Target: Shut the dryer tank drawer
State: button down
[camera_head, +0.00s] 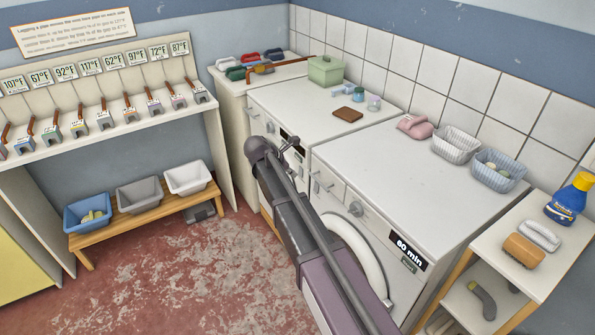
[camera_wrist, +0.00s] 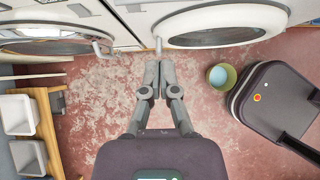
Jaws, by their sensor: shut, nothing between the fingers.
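The near white machine (camera_head: 400,170), labelled "60 min", looks like the dryer. A drawer front (camera_head: 328,186) with a small handle is at the upper left of its face; I cannot tell how far it stands out. In the wrist view its round door (camera_wrist: 228,22) is at the top right. A pale handle (camera_wrist: 158,44) shows just beyond my fingertips, and I cannot tell if they touch. My gripper (camera_wrist: 155,68) is shut and empty, in front of the machines.
A second white machine (camera_head: 310,105) stands to the left. A bench (camera_head: 140,212) with several tubs stands at the left wall. A green bowl (camera_wrist: 221,76) with something blue is on the floor beside a dark machine-like body (camera_wrist: 270,100). Worn red floor is clear between.

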jog(key=shift+s+a+r+p, duration=0.25)
jog(key=shift+a+r+p, duration=0.1)
jog(key=shift+r, duration=0.15)
dwell(0.3)
jog(key=s+d+f+m+g+y, duration=0.2)
jog(key=s+d+m+y, duration=0.1)
jog(key=s+d+m, duration=0.8)
jog(key=s+d+f+m+g+y, duration=0.2)
jog(key=s+d+m+y, duration=0.1)
jog(key=s+d+m, duration=0.8)
jog(key=s+m, duration=0.2)
jog(key=s, duration=0.1)
jog(key=shift+s+f+m, duration=0.15)
jog(key=shift+s+m, duration=0.15)
